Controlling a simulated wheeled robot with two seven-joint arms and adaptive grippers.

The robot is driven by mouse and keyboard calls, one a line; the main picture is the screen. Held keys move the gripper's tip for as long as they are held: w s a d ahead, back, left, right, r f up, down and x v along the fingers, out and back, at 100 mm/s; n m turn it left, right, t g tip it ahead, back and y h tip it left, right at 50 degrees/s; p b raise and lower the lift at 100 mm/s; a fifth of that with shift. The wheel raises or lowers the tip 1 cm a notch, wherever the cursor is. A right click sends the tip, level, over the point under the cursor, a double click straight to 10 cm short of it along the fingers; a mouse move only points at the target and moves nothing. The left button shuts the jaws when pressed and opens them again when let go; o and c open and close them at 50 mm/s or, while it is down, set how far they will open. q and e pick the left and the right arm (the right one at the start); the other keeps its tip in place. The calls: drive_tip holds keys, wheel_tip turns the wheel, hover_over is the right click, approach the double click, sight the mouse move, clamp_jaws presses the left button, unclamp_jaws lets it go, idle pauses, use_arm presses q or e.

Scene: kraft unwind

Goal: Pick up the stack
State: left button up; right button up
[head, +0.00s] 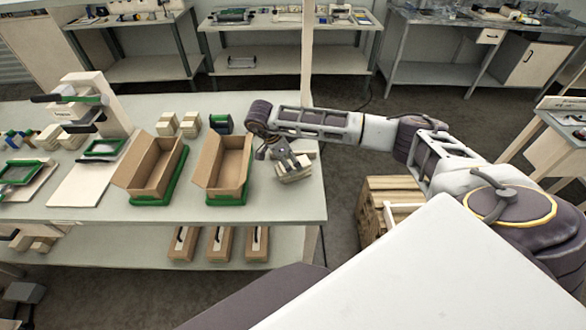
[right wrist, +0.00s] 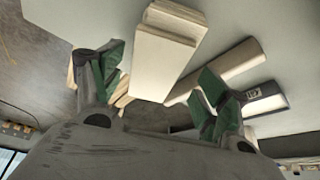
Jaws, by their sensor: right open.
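A cream stack (head: 293,175) of flat pieces lies near the right end of the bench, below my right gripper (head: 280,155). The gripper partly hides it in the head view. In the right wrist view a cream stack (right wrist: 163,60) shows beyond and between the spread fingers of the right gripper (right wrist: 160,85), which have green pads. The gripper is open and appears empty. I cannot tell whether a finger touches the stack. My left gripper does not show.
Two open cardboard boxes stand in green trays, one nearer (head: 221,168) the stack and one further left (head: 152,170). More cream stacks (head: 178,124) stand behind them. In the right wrist view a long pale piece (right wrist: 228,68) and a dark-ended piece (right wrist: 262,98) lie close to the right finger.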

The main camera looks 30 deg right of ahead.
sight(293, 165)
drive_tip(key=shift+p+x, duration=0.35)
drive_tip(key=shift+x, duration=1.15)
drive_tip(key=shift+s, duration=0.1)
drive_tip(key=shift+f+b, duration=0.25)
drive_tip(key=shift+b, duration=0.05)
drive_tip(key=c, duration=1.1)
drive_tip(key=shift+r, duration=0.15)
drive_tip(key=shift+r+p, duration=0.15)
drive_tip(key=shift+p, duration=0.15)
wheel_tip(293, 165, up, 10)
drive_tip(key=shift+b, duration=0.95)
